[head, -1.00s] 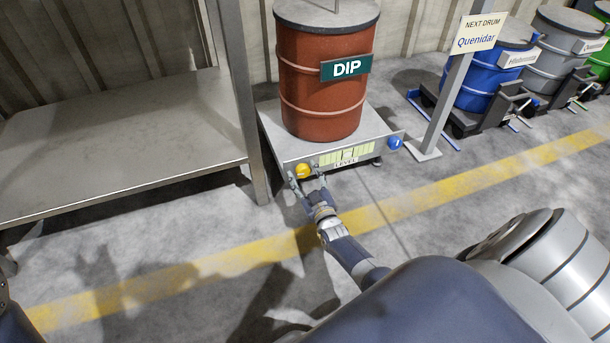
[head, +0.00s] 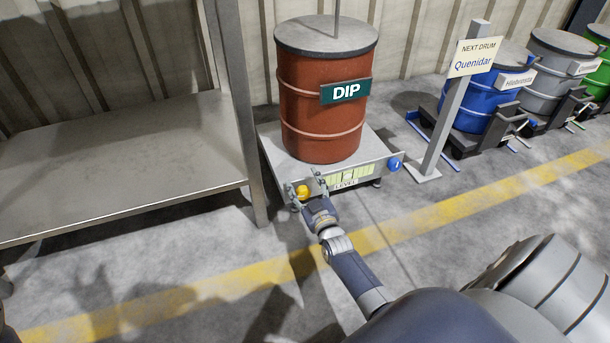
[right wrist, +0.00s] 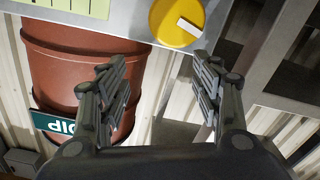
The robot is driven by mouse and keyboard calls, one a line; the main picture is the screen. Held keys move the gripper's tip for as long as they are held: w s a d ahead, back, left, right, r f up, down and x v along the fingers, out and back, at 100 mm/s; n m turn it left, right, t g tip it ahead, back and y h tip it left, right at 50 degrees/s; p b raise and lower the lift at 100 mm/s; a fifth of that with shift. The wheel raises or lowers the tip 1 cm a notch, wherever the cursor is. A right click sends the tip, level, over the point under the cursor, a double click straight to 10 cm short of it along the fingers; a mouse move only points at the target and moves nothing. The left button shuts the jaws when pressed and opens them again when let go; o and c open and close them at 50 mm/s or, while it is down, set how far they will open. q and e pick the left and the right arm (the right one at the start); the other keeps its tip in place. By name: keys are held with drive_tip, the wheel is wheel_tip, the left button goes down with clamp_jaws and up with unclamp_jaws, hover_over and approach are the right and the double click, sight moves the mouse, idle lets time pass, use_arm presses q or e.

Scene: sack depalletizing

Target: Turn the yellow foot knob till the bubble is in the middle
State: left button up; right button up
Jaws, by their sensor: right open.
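The yellow foot knob (head: 302,192) sits at the front left corner of the scale-like platform (head: 274,154) under the red drum. In the right wrist view the knob (right wrist: 165,22) shows a white bar mark on its face. My right gripper (head: 305,186) is open, its fingers on either side of the knob in the head view. In the right wrist view the open fingers (right wrist: 155,72) are apart, with the knob beyond them. The level strip (head: 349,175) is on the platform's front; its bubble is too small to place surely.
The red drum (head: 320,100) with a DIP label stands on the platform. A blue knob (head: 394,164) is at the right corner. A metal table (head: 120,160) and its post stand close on the left. A sign post (head: 450,105) stands right. Floor in front is clear.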

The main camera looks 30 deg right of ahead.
drive_tip(key=shift+r, duration=2)
